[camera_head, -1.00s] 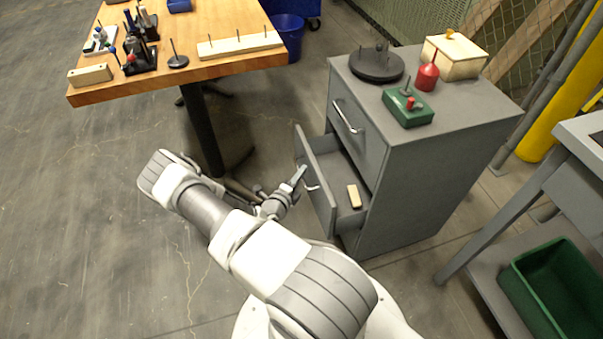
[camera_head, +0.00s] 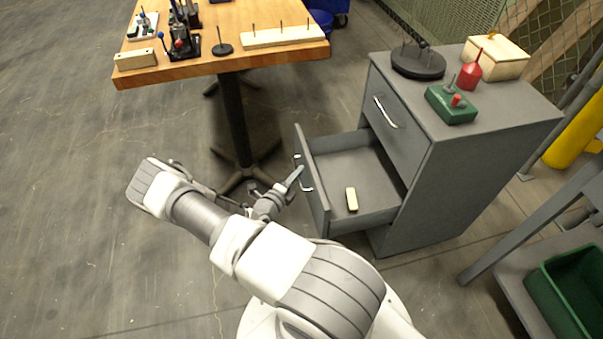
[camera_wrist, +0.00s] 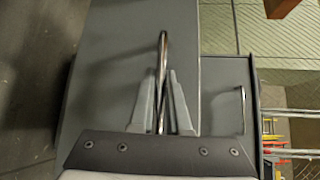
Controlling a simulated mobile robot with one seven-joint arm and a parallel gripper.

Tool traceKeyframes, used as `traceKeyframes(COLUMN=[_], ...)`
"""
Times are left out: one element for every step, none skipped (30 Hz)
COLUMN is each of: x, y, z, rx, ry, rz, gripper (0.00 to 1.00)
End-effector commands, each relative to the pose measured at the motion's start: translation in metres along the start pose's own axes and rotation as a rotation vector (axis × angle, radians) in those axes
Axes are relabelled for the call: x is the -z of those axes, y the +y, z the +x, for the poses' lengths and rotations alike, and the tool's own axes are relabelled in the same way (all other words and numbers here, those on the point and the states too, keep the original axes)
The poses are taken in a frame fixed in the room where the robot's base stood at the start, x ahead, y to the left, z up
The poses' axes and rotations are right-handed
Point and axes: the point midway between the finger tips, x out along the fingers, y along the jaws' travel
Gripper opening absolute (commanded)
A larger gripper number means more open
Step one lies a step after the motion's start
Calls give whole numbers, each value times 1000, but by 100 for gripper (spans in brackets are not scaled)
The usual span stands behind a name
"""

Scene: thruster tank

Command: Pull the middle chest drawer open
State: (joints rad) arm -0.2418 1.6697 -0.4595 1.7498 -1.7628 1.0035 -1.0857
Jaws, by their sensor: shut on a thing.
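The grey chest (camera_head: 468,170) stands right of centre in the head view. Its middle drawer (camera_head: 352,160) is pulled well out, with a small cream block (camera_head: 351,199) lying inside on the drawer floor. My gripper (camera_head: 297,180) is at the drawer front, shut on its metal handle (camera_head: 307,186). In the wrist view the two fingers of my gripper (camera_wrist: 168,105) stand on either side of the handle bar (camera_wrist: 162,60), against the grey drawer front (camera_wrist: 110,80). The upper drawer (camera_head: 393,128) is closed. The lower part of the chest front is mostly hidden behind the open drawer.
A dark round base (camera_head: 418,64), a red bottle-like piece (camera_head: 470,73), a green block (camera_head: 451,104) and a cream box (camera_head: 496,57) sit on the chest. A wooden table (camera_head: 220,60) stands at the back left. A green bin (camera_head: 570,285) is at right. Floor at left is clear.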

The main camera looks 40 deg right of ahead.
Motion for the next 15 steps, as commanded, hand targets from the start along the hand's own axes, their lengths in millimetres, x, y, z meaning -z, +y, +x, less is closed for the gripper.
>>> traceKeyframes(x=[-1, -1, -1, -1, -2, -2, -2, -2, -2, -2, -2, -2, -2, -2, -2], y=[0, 0, 0, 0, 0, 0, 0, 0, 0, 0, 0, 0, 0, 0, 0], z=[-1, -1, -2, -2, -2, -2, -2, -2, -2, -2, -2, -2, -2, -2, -2], rx=[0, 0, 0, 0, 0, 0, 0, 0, 0, 0, 0, 0, 0, 0, 0], ry=[0, 0, 0, 0, 0, 0, 0, 0, 0, 0, 0, 0, 0, 0, 0], rz=[0, 0, 0, 0, 0, 0, 0, 0, 0, 0, 0, 0, 0, 0, 0], gripper=[0, 0, 0, 0, 0, 0, 0, 0, 0, 0, 0, 0, 0, 0, 22])
